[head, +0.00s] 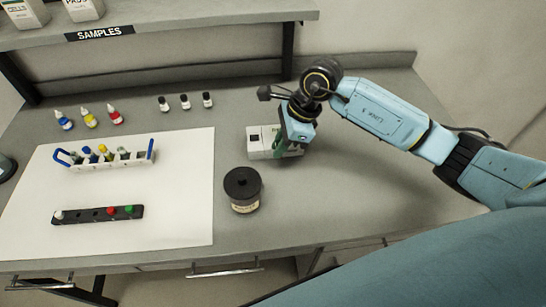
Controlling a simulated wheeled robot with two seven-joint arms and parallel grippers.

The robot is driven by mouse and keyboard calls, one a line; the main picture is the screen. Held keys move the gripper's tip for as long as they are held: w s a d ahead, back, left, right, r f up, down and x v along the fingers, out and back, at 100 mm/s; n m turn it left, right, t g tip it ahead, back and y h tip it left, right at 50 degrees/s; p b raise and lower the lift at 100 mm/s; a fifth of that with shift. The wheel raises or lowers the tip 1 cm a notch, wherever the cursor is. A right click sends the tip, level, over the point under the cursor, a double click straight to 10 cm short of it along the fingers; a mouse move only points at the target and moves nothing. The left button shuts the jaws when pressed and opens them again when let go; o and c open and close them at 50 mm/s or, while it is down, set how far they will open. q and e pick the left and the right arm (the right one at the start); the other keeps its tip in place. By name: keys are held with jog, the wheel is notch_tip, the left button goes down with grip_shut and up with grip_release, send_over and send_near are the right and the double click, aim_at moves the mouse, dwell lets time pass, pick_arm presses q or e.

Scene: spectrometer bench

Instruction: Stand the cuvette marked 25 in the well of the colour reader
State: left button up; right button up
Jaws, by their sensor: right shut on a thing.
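The colour reader (256,150), a small pale box with a dark patch on top, stands on the bench right of the white mat. My right gripper (281,150) points down at the reader's right part and is shut on a cuvette. The cuvette is mostly hidden by the fingers; only a greenish sliver shows there. Its marking and whether it is inside the well cannot be told. A white rack with blue ends (140,163) on the mat holds several cuvettes with coloured contents; their marks are too small to read. My left gripper is not in view.
A dark-lidded jar (242,190) stands in front of the reader. A black strip (98,215) with coloured caps lies on the white mat (170,225). Dropper bottles (88,118) and small black-capped vials (185,102) stand behind. The bench right of the reader is clear.

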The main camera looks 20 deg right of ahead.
jog(key=shift+f, duration=2.6)
jog(key=shift+f, duration=0.1)
jog(key=shift+f, duration=0.15)
jog(key=o, duration=0.7)
jog(key=shift+o, duration=0.2)
jog(key=shift+r, duration=0.2)
